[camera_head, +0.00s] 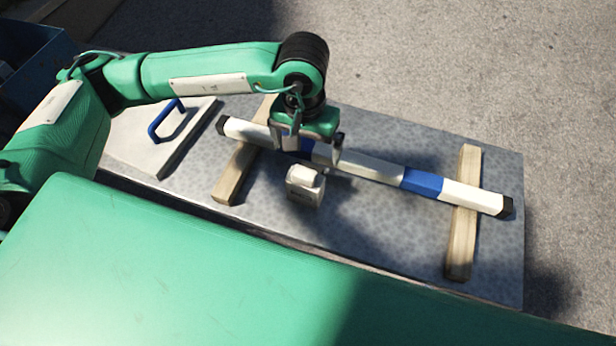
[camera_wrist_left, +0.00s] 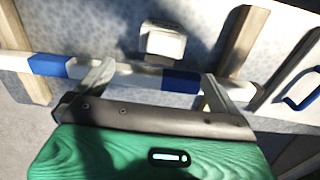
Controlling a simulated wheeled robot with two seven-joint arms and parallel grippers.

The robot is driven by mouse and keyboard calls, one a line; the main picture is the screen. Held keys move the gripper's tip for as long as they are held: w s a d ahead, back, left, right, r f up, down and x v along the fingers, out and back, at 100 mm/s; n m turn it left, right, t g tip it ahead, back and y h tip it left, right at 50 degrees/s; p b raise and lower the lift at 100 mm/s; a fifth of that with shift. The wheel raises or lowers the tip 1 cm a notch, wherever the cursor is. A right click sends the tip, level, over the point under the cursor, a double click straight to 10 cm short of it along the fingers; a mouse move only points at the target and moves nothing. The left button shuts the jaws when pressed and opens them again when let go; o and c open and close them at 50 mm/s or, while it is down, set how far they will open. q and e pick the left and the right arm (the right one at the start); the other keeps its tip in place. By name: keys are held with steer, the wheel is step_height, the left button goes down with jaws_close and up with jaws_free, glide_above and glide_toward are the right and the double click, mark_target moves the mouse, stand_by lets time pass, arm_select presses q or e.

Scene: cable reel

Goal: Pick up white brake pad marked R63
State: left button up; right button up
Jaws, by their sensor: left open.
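A small white block (camera_head: 305,186), which looks like the brake pad, stands on the speckled grey table top (camera_head: 370,235). Its front face has a faint dark marking that I cannot read. It also shows near the top middle of the left wrist view (camera_wrist_left: 163,43). My left gripper (camera_head: 314,152) is open and empty, above the white and blue bar just behind the block. In the left wrist view its two fingers (camera_wrist_left: 157,84) are spread across the bar, apart from the block. My right gripper is not in view.
The white and blue bar (camera_head: 370,165) with black ends rests across two wooden battens (camera_head: 240,172) (camera_head: 461,225). A pale board (camera_head: 140,145) with a blue handle (camera_head: 165,122) lies at the left. The table is clear right of the block, before the right batten.

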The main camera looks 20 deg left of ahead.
mark_target(306, 179)
arm_select(q)
steer(key=f, duration=0.2)
steer(key=f+p, duration=0.1)
steer(key=f, duration=0.4)
steer(key=shift+w+a+f, duration=0.1)
steer(key=shift+a+f, duration=0.2)
steer(key=shift+f, duration=0.3)
steer(key=shift+f+p, duration=0.2)
steer(key=shift+p, duration=0.1)
steer(key=f, duration=0.1)
steer(key=f+p, duration=0.1)
steer(key=f, duration=0.2)
steer(key=shift+d+f+p, duration=0.15)
steer(key=shift+d+p, duration=0.1)
steer(key=shift+p, duration=0.15)
steer(key=shift+f, duration=0.35)
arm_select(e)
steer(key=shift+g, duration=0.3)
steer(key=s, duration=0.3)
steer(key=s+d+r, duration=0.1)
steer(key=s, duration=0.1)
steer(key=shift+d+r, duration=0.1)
arm_select(q)
steer(key=shift+c, duration=0.4)
steer(key=c, duration=1.4)
steer(key=shift+r, duration=0.1)
steer(key=shift+c, duration=0.7)
